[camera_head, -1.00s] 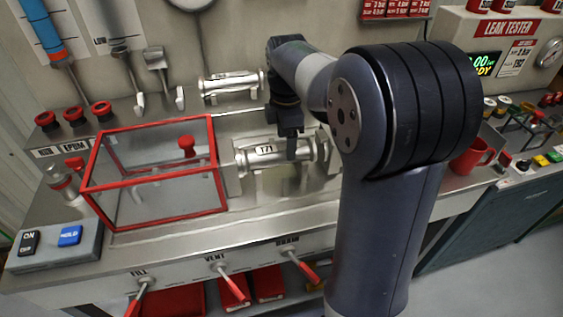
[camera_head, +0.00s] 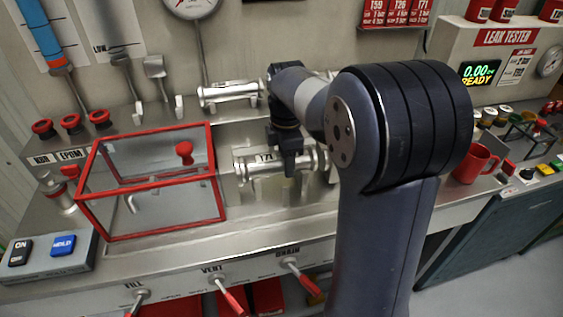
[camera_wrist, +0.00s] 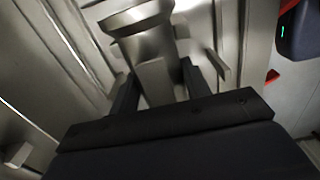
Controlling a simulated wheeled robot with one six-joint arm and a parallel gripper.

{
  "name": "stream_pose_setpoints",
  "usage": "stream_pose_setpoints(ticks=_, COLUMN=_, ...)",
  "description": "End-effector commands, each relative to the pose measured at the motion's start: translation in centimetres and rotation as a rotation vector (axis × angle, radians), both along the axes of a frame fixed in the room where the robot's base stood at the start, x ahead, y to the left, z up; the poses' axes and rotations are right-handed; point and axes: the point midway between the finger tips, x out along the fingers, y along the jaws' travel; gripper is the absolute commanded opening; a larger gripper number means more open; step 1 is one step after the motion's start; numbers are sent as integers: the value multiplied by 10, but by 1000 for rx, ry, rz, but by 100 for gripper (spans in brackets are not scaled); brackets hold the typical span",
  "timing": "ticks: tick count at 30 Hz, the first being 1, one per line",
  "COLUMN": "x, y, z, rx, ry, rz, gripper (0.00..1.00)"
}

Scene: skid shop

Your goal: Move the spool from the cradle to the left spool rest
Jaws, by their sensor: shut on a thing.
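The spool (camera_head: 262,171) is a shiny metal pipe piece with flanged ends and a T71 label. It lies level in the head view, just right of the red-framed clear box, where the cradle seems to be. My gripper (camera_head: 289,172) points down over its middle and is shut on it. In the wrist view the spool's metal (camera_wrist: 152,80) shows between the two dark fingers (camera_wrist: 158,88). The arm hides part of the area to the right, and I cannot tell whether the spool is clear of its supports. I cannot make out the left spool rest with certainty.
A second metal spool (camera_head: 228,92) lies behind, near the wall. The clear box with red edges (camera_head: 167,232) stands close on the left. Red-handled levers (camera_head: 230,297) line the front edge. A red mug (camera_head: 474,164) stands to the right.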

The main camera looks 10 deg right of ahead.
Motion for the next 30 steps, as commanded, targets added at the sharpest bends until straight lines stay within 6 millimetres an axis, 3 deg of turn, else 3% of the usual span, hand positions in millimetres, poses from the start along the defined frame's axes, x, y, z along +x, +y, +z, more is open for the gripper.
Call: stream_pose_setpoints(ticks=30, x=0, y=0, z=22, rx=0, ry=-2, rz=0, gripper=28)
